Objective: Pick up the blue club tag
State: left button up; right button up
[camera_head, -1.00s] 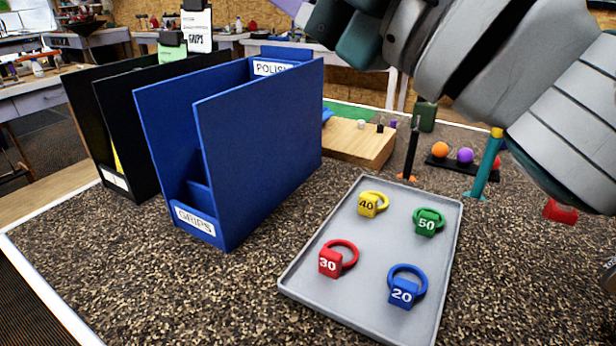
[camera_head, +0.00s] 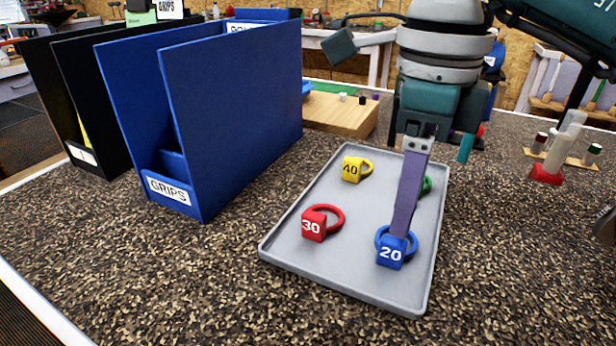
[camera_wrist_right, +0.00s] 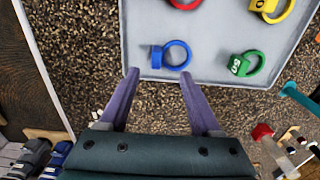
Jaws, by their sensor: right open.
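The blue club tag (camera_head: 390,254), marked 20, lies at the near right of a grey tray (camera_head: 345,262). In the right wrist view the blue tag (camera_wrist_right: 157,56) lies just beyond the fingertips, roughly between their lines. My right gripper (camera_head: 401,232) points down over the tag with its purple fingers apart. In the head view one finger overlaps the tag's ring; I cannot tell if it touches. In the right wrist view the gripper (camera_wrist_right: 158,73) is open and empty. My left gripper is not in view.
The tray also holds a red tag (camera_head: 314,224), a yellow tag (camera_head: 353,169) and a green tag (camera_head: 427,185), partly hidden by my finger. A blue holder (camera_head: 230,120) stands to the left, and a wooden block (camera_head: 340,114) behind. The speckled counter in front is clear.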

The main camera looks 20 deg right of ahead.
aim_at(399, 243)
notch_tip(399, 243, down, 7)
jog(key=shift+s+f, duration=0.1)
jog(key=shift+s, duration=0.05)
jog(key=shift+c, duration=0.3)
grip_shut()
dwell(0.4)
